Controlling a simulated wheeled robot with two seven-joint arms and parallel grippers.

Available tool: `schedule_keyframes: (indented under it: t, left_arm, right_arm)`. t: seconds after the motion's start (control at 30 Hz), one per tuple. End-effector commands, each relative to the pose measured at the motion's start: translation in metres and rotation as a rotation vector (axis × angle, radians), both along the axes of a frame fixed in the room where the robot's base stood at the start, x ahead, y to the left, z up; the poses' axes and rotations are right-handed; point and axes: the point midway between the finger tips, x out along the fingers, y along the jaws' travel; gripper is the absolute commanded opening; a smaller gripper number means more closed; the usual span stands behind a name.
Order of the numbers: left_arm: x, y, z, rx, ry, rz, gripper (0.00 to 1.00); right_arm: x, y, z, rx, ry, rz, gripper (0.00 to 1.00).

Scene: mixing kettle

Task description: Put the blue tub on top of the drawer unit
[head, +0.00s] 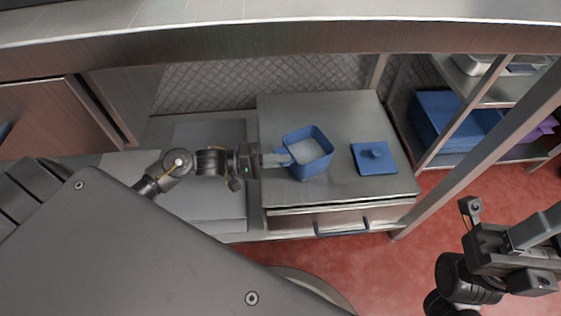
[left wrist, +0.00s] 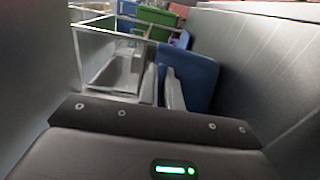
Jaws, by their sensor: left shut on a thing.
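The blue tub (head: 318,167) is a square, open-topped tub with a pale inside, upright at the middle of the top of the drawer unit (head: 280,112). I cannot tell whether its base touches the top. My left gripper (head: 279,160) reaches in from the left and is shut on the tub's left wall. In the left wrist view the tub (left wrist: 195,78) shows as a blue wall at the fingers, its lower part hidden. My right gripper (head: 537,230) is at the lower right over the red floor, away from the tub; its finger gap is unclear.
A blue lid with a knob (head: 374,158) lies on the drawer unit to the tub's right. The drawer below has a dark handle (head: 342,228). A shelf rack at the right holds a large blue bin (head: 455,119). A steel ledge (head: 300,38) runs across above the back.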

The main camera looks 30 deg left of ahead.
Motion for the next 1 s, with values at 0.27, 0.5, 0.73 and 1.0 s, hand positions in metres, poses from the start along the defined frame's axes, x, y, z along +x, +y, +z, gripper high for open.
schedule_keyframes:
  t: [0.27,0.5,0.73,1.0]
  left_arm:
    - [0.000,0.000,-0.002,0.000,0.001,0.000,0.14]
    - [0.000,0.000,-0.002,-0.001,0.001,0.000,0.28]
    - [-0.002,0.002,0.001,0.001,0.001,0.000,0.28]
    - [-0.027,0.045,0.002,0.004,0.006,0.001,0.28]
  right_arm:
    - [0.000,0.000,0.000,0.000,0.002,0.001,0.36]
    - [0.000,0.000,0.000,0.001,0.003,0.001,0.36]
    - [0.000,0.000,0.001,0.001,0.001,0.001,0.36]
    - [-0.004,-0.002,0.007,0.007,0.021,0.003,0.36]
